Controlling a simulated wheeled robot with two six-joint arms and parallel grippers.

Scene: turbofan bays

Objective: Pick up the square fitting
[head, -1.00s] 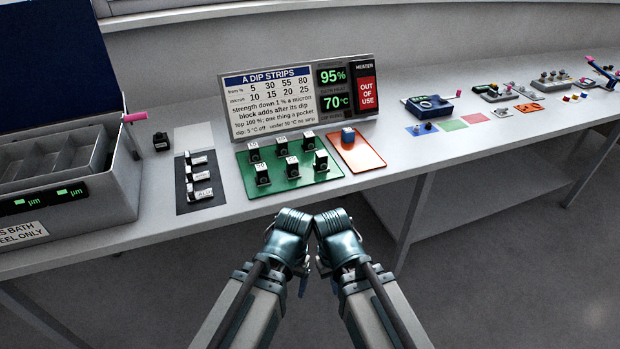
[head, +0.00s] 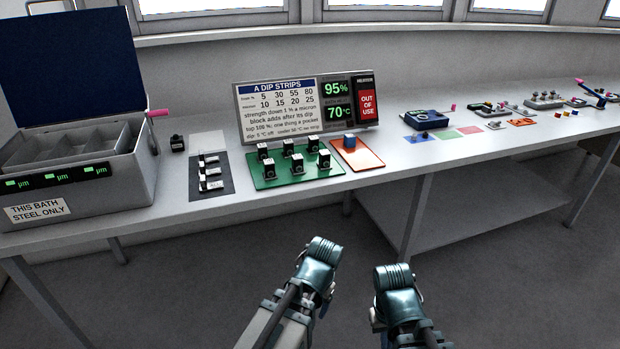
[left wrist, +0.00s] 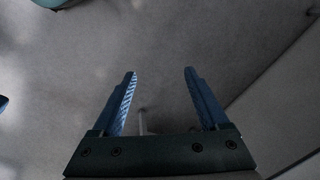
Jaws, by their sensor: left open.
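No piece can be told for certain as the square fitting at this size. Several small black blocks with pale tops (head: 297,165) stand on a green tray (head: 283,178). In the head view my left arm is in front of the bench, low and apart from the trays. My right gripper (head: 380,314) is to its right, its fingers mostly hidden.
A grey steel-only bath (head: 136,184) with open lid stands at left. A dark mat (head: 222,188) with small labelled pieces lies beside the green tray. An A DIP STRIPS panel (head: 275,107) stands behind. More trays and parts lie at right. The bench's front edge is clear.

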